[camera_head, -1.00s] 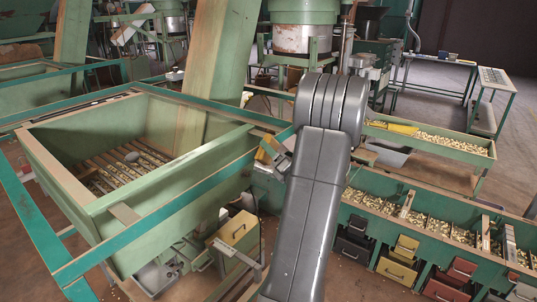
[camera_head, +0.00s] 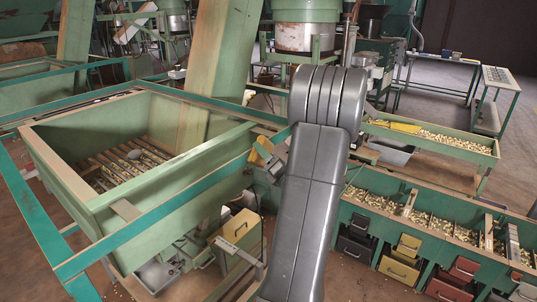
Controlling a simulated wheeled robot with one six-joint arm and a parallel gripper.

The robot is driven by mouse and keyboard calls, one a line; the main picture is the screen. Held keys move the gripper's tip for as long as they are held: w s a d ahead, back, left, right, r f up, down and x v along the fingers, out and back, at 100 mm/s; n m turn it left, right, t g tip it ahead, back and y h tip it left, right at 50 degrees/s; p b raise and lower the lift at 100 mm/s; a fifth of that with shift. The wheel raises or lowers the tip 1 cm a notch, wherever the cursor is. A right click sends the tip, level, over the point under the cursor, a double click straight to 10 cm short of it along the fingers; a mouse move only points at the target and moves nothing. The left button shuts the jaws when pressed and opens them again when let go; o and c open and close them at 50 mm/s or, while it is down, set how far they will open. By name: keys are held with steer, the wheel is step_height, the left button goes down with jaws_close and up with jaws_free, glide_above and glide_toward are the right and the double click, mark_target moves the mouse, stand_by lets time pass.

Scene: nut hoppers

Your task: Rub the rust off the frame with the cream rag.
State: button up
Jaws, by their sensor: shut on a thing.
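The teal frame (camera_head: 165,221) runs around the green hopper box at the left, with brownish edges along some bars. I cannot single out the rust patch for sure. My gripper (camera_head: 265,158) is small and partly hidden behind my grey arm, close to the right end of the frame's front bar. I cannot tell whether the rag touches the bar.
A yellow box (camera_head: 238,232) stands below the frame. A row of nut bins (camera_head: 440,228) with drawers fills the right. Open floor lies at the far right.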

steer(key=shift+s+d, duration=0.9)
steer(key=shift+d, duration=0.2)
steer(key=shift+s+d, duration=0.85)
steer(key=shift+d, duration=0.25)
steer(key=shift+s+d+p, duration=0.25)
steer(key=shift+s+d, duration=0.2)
steer(key=shift+d, duration=0.2)
steer(key=shift+s+d+p, duration=0.25)
steer(key=shift+s+d, duration=0.15)
steer(key=shift+d, duration=0.2)
steer(key=shift+f, duration=0.1)
